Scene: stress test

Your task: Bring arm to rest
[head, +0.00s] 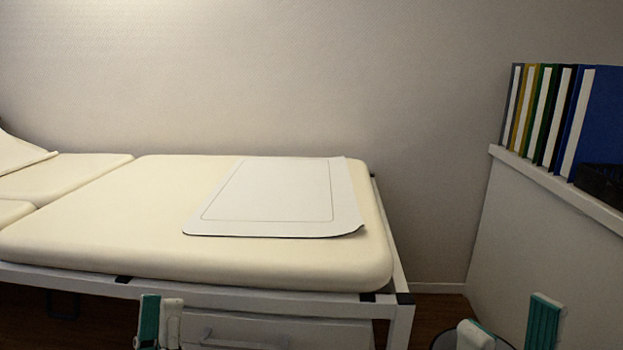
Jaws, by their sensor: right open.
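My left gripper (160,322) shows at the bottom edge, left of centre, in front of the bed's lower frame. Its teal-padded finger and grey finger appear close together, and the picture does not settle whether they are shut. My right gripper (510,330) shows at the bottom right, with a wide empty gap between its grey finger and teal-padded finger. Only the fingertips of both grippers show; the rest is below the picture. I see nothing held in either one.
A cream padded bed (110,215) on a white frame carries a flat white mat (270,195) with a thin outline. A ledge (560,185) at the right holds several coloured binders (595,115). A dark round object (450,340) is partly hidden near my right gripper.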

